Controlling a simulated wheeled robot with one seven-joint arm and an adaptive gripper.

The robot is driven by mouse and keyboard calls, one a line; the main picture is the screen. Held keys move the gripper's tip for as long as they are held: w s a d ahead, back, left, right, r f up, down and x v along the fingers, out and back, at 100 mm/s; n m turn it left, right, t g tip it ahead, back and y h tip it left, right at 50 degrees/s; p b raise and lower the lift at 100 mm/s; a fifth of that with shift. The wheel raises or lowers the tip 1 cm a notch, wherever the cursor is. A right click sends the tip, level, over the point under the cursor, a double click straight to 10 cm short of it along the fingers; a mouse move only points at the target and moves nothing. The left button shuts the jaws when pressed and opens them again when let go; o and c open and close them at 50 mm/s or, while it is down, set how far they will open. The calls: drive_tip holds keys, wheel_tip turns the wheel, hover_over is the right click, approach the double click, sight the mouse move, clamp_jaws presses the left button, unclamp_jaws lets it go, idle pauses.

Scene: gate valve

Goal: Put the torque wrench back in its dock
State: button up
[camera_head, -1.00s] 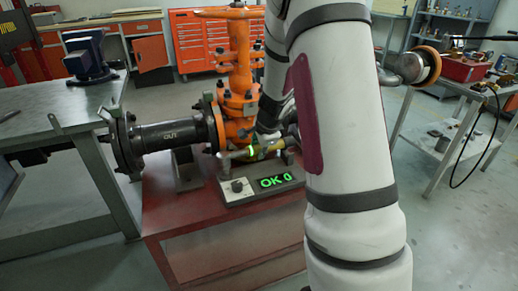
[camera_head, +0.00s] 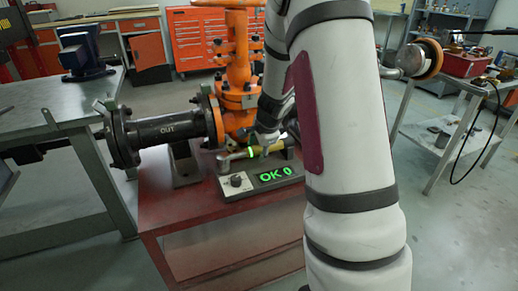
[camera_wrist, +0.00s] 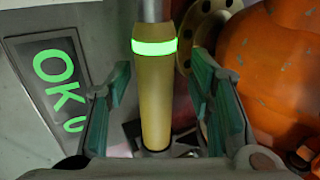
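The torque wrench (camera_head: 240,154) lies along the top of its dock (camera_head: 232,196), a grey box whose display reads "OK 0" in green. In the wrist view its yellow handle (camera_wrist: 154,100) carries a glowing green ring, and its metal shaft runs out of the top of the picture. My gripper (camera_wrist: 158,82) is open, with one teal-padded finger on each side of the handle and visible gaps to both. In the head view my gripper (camera_head: 268,143) is just above the handle, partly hidden by my arm. The exact seating of the wrench is hard to see.
An orange gate valve (camera_head: 236,92) stands right behind the dock, with a dark pipe (camera_head: 165,131) to its left. Its orange body (camera_wrist: 270,65) is close to my right finger in the wrist view. Everything near stands on a red table (camera_head: 190,215), bare at its front.

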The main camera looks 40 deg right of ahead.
drive_tip(key=shift+s+f, duration=0.1)
drive_tip(key=shift+f, duration=0.05)
drive_tip(key=v, duration=1.2)
drive_tip(key=s+a+r+n+g+y, duration=0.15)
drive_tip(key=s+a+r+n, duration=0.25)
drive_tip(key=s+a+n, duration=0.4)
drive_tip(key=s+a+r+n+g+y, duration=0.1)
drive_tip(key=s+a+r+n+y, duration=0.15)
drive_tip(key=s+a, duration=0.6)
drive_tip(key=s+a+n+g+h, duration=0.1)
drive_tip(key=s+a+n, duration=0.2)
drive_tip(key=s+n, duration=0.35)
drive_tip(key=s+a+n+g+h, duration=0.1)
drive_tip(key=s+a+n, duration=0.25)
drive_tip(key=s, duration=0.55)
wheel_tip(320, 180, up, 23)
drive_tip(key=t+p, duration=0.3)
drive_tip(key=p, duration=1.8)
drive_tip(key=shift+s+d+r+n, duration=0.2)
drive_tip(key=shift+n, duration=0.15)
